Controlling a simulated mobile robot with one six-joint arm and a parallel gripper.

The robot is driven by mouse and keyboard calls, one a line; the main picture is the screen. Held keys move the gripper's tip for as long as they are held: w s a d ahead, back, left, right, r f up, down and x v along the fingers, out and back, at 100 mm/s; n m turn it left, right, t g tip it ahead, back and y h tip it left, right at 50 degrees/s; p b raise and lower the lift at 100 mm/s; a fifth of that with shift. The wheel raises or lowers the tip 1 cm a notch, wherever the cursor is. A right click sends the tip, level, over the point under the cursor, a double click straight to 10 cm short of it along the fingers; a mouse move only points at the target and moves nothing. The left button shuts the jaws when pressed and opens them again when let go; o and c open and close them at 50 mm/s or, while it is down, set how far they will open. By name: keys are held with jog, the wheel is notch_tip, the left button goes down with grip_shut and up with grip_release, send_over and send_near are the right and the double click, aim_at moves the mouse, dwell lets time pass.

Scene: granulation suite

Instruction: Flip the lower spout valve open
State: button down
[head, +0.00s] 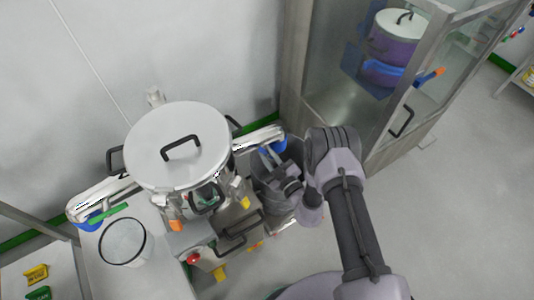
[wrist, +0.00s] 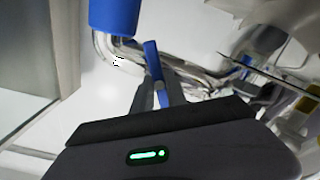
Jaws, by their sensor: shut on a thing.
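A steel vessel with a round white lid (head: 178,145) stands left of centre in the head view. A silver spout pipe (head: 258,138) runs from its right side to a blue end piece (head: 279,146). In the wrist view, a blue end piece (wrist: 114,16) hangs at the top, and a slim blue lever (wrist: 152,62), apparently the valve handle, reaches down between my fingers. My gripper (wrist: 160,92) is shut on this lever. In the head view my gripper (head: 268,160) is just below the right spout end, where the lever is small and partly hidden.
A second spout with a blue end (head: 90,221) is at the left, above a clear round container (head: 122,241). A glass-walled cabinet (head: 345,95) stands close on the right. Open floor lies at lower right.

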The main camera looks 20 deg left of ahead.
jog(key=n+b, duration=0.1)
jog(key=n, duration=0.4)
jog(key=shift+f+n+b, duration=0.15)
jog(key=shift+n+b, duration=0.15)
jog(key=shift+b, duration=0.05)
jog(key=n+b, duration=0.1)
jog(key=n, duration=0.5)
jog(key=shift+n, duration=0.4)
dwell(0.3)
jog(key=c, duration=1.3)
grip_release()
jog(key=shift+c, duration=0.2)
jog(key=p+v, duration=0.4)
jog(key=v, duration=1.3)
jog(key=shift+s, duration=0.3)
